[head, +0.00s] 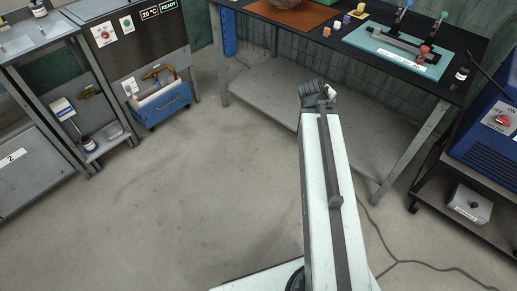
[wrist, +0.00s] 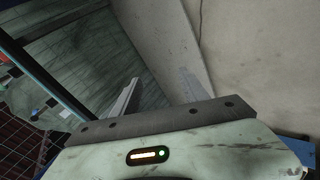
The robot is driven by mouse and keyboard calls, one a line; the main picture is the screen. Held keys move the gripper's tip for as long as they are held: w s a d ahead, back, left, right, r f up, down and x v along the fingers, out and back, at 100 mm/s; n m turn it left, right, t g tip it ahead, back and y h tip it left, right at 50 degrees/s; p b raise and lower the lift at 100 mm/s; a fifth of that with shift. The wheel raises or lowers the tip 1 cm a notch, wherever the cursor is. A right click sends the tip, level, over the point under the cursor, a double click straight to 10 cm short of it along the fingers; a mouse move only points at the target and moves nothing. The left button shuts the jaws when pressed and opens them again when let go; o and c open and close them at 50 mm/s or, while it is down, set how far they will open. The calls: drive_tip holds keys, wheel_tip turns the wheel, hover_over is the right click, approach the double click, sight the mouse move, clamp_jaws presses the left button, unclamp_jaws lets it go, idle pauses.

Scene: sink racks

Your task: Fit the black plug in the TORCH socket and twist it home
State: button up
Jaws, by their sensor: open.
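My gripper (head: 318,95) is at the end of my raised arm, in front of the workbench, in the middle of the head view. In the wrist view my gripper (wrist: 158,92) has its two fingers apart with nothing between them. I cannot make out the black plug or a socket marked TORCH in either view. A blue machine (head: 487,130) with a red ON/OFF switch (head: 502,121) is cut off at the right edge of the head view. A black cable (head: 487,68) rises above it; its end is not clear.
The dark workbench (head: 290,18) holds a teal tray (head: 372,50) and small items. Its lower shelf (head: 262,97) looks clear. A grey box (head: 468,203) sits on the right stand's lower shelf. A cable (head: 420,264) lies on the floor. The middle floor (head: 200,180) is free.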

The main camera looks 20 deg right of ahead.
drive_tip(key=s+a+f+m+g+y, duration=0.1)
drive_tip(key=s+a+f+g+y, duration=0.1)
drive_tip(key=a, duration=0.9)
drive_tip(key=s+a+f+m+g+y, duration=0.1)
drive_tip(key=s+a+f+y, duration=0.15)
drive_tip(key=a, duration=0.85)
drive_tip(key=s+a+f+m+g+y, duration=0.1)
drive_tip(key=s+a+f+g+y, duration=0.15)
drive_tip(key=a, duration=0.85)
wheel_tip(320, 180, up, 19)
drive_tip(key=p, duration=1.8)
drive_tip(key=shift+w+d, duration=0.2)
drive_tip(key=shift+w, duration=0.25)
drive_tip(key=shift+f, duration=0.15)
drive_tip(key=c, duration=0.3)
drive_tip(key=shift+c, duration=0.2)
